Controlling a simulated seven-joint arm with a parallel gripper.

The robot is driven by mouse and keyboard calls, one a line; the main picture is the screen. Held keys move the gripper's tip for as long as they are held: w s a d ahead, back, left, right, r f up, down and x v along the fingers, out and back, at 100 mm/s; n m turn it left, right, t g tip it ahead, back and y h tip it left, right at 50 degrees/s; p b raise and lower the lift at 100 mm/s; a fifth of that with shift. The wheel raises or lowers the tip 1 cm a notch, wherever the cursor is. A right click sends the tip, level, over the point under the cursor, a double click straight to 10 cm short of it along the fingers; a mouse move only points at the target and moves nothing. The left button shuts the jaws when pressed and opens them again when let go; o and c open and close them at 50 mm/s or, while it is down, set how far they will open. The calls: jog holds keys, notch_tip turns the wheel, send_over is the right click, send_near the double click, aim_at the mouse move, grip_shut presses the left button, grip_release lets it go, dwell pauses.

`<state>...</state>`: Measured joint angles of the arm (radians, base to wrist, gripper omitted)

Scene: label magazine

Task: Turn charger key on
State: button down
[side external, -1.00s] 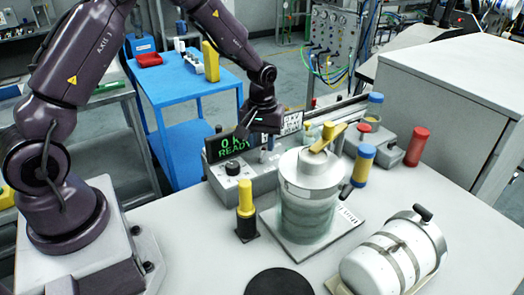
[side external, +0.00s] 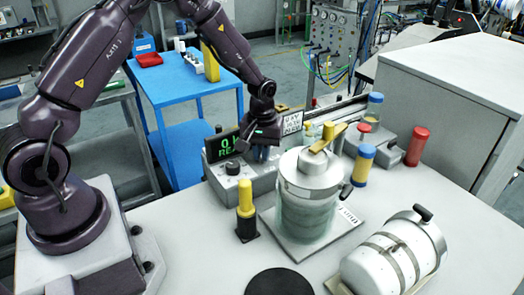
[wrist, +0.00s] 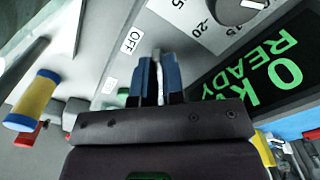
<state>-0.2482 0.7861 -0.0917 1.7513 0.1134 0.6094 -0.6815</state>
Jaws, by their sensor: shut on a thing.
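The charger (side external: 218,182) is a grey box on the bench with a knob and a black display showing a green 0 and READY. The display (wrist: 262,70) fills the right of the wrist view. My gripper (side external: 262,153) points down at the charger top. In the wrist view its dark blue fingers (wrist: 158,68) are shut on a small light piece, the charger key (wrist: 157,53), which is mostly hidden between them. An OFF label (wrist: 132,40) lies just left of the fingertips. Which way the key is turned cannot be told.
A yellow-handled black post (side external: 246,212) and a lidded glass jar (side external: 308,210) stand in front of the charger. A blue-yellow cylinder (side external: 362,165) and a red cylinder (side external: 417,146) stand to the right. A white strapped canister (side external: 395,255) lies at the front right.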

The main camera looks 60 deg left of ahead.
jog(key=m, duration=0.4)
jog(key=shift+m, duration=2.3)
jog(key=shift+r, duration=0.1)
jog(key=c, duration=1.2)
grip_release()
notch_tip(320, 180, up, 13)
jog(key=shift+f, duration=0.1)
